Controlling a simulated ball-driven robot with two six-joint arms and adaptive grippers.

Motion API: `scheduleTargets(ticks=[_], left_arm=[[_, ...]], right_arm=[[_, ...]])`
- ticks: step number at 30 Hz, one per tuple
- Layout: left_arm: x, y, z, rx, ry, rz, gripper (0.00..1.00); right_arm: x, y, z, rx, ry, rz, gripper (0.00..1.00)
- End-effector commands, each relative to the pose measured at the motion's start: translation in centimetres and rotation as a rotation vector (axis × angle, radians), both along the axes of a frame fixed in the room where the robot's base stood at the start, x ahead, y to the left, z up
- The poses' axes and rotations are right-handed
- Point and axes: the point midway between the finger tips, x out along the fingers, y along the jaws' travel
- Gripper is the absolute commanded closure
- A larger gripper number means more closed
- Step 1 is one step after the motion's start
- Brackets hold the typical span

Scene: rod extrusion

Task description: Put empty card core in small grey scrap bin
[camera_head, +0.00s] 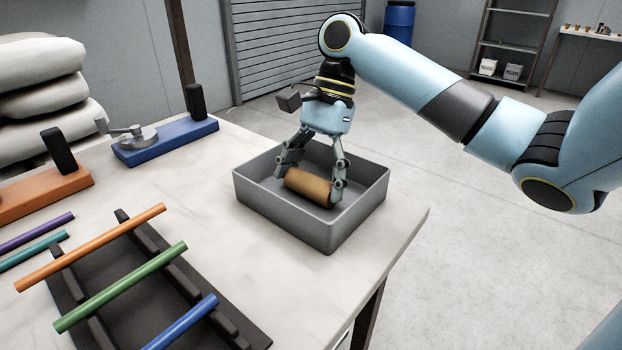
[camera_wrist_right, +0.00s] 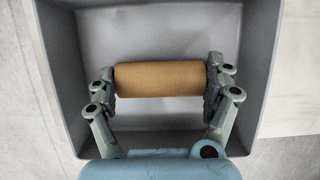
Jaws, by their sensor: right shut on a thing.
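The card core (camera_head: 309,186) is a short brown cylinder lying sideways. My right gripper (camera_head: 311,183) is shut on it, with a finger pressed at each end. The core also shows in the right wrist view (camera_wrist_right: 161,79), level between the fingers of the gripper (camera_wrist_right: 161,80). The small grey scrap bin (camera_head: 290,221) stands near the table's right corner. The core and fingertips are within the bin's walls; I cannot tell whether the core touches the floor. The bin's wall also shows in the right wrist view (camera_wrist_right: 62,60). The bin shows no other contents. My left gripper is not in view.
A dark rack (camera_head: 230,325) with orange (camera_head: 95,247), green (camera_head: 125,285) and blue (camera_head: 183,322) rods lies at the front left. A blue fixture (camera_head: 165,142) and an orange one (camera_head: 45,192) stand behind it. Bare table lies between rack and bin.

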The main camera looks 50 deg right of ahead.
Motion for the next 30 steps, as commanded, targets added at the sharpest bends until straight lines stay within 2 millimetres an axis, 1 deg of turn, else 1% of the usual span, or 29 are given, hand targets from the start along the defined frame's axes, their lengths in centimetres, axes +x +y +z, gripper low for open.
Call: scheduleTargets(ticks=[6, 7, 9, 10, 17, 20, 23, 30], left_arm=[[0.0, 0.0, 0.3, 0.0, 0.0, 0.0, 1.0], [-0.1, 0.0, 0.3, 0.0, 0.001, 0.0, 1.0], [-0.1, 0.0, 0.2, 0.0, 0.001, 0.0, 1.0], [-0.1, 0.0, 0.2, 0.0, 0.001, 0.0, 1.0], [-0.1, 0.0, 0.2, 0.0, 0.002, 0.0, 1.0], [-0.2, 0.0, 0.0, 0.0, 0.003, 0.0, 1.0], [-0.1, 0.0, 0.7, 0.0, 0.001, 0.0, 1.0], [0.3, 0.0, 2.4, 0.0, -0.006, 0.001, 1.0]], right_arm=[[0.0, 0.0, -0.1, 0.0, 0.0, -0.001, 0.37], [0.0, 0.0, -0.1, -0.001, -0.001, 0.0, 0.11], [0.0, 0.0, -0.1, -0.001, 0.0, 0.0, 0.02], [0.0, 0.0, -0.1, -0.001, 0.0, 0.0, 0.0], [0.0, 0.0, -0.1, -0.001, -0.001, 0.0, 0.0], [0.0, -0.1, 0.3, -0.001, -0.002, 0.0, 0.0], [0.1, -0.6, 1.6, -0.004, -0.003, 0.0, 0.0], [0.3, -2.7, 6.8, -0.005, -0.003, -0.001, 0.0]])
